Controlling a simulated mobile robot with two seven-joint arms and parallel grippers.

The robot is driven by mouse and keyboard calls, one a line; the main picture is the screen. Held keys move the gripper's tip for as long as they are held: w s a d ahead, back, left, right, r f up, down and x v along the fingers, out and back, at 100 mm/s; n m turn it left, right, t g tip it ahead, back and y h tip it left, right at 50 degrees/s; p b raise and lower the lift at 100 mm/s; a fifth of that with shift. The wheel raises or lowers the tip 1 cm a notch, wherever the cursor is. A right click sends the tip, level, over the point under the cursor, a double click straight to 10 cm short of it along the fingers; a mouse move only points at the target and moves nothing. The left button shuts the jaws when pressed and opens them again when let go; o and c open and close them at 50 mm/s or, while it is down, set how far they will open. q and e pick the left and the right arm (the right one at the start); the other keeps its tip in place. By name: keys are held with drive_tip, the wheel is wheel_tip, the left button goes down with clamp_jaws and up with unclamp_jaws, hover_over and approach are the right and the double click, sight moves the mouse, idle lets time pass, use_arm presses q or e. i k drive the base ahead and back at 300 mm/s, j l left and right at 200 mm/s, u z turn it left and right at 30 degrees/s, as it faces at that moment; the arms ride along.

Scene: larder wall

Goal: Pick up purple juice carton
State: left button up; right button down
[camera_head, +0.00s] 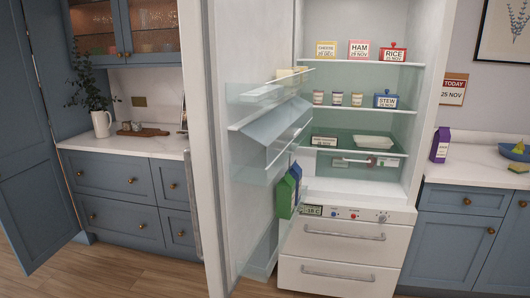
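The purple juice carton (440,146) stands upright on the white counter to the right of the open fridge, near the counter's left end. It has a white label on its front. Nothing covers it. Neither of my grippers shows in the head view.
The fridge door (204,150) stands open to the left, with a green carton (285,196) and a blue carton (296,175) in its lower rack. Right of the purple carton are a blue bowl (513,152) and a small yellow item (518,168). The wooden floor in front looks clear.

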sight(442, 137)
drive_tip(key=j+z, duration=0.1)
drive_tip(key=z, duration=0.25)
drive_tip(key=i+j+z, duration=0.1)
drive_tip(key=z, duration=0.25)
drive_tip(key=j+z, duration=0.45)
drive_tip(key=j, duration=0.45)
drive_tip(key=j+z, duration=0.2)
drive_tip(key=j, duration=0.75)
drive_tip(key=k+j, duration=0.1)
drive_tip(key=j, duration=1.5)
drive_tip(key=i+l+z, duration=0.1)
drive_tip(key=z, duration=0.35)
drive_tip(key=i+l+z, duration=0.1)
drive_tip(key=l+z, duration=0.15)
drive_tip(key=z, duration=0.2)
drive_tip(key=i+l+z, duration=0.1)
drive_tip(key=z, duration=0.4)
drive_tip(key=i+z, duration=0.2)
drive_tip(key=z, duration=0.25)
drive_tip(key=i+z, duration=0.15)
drive_tip(key=z, duration=0.3)
drive_tip(key=i+l+u, duration=0.2)
drive_tip(key=i, duration=0.3)
drive_tip(key=i+l+u, duration=0.25)
drive_tip(key=i, duration=0.2)
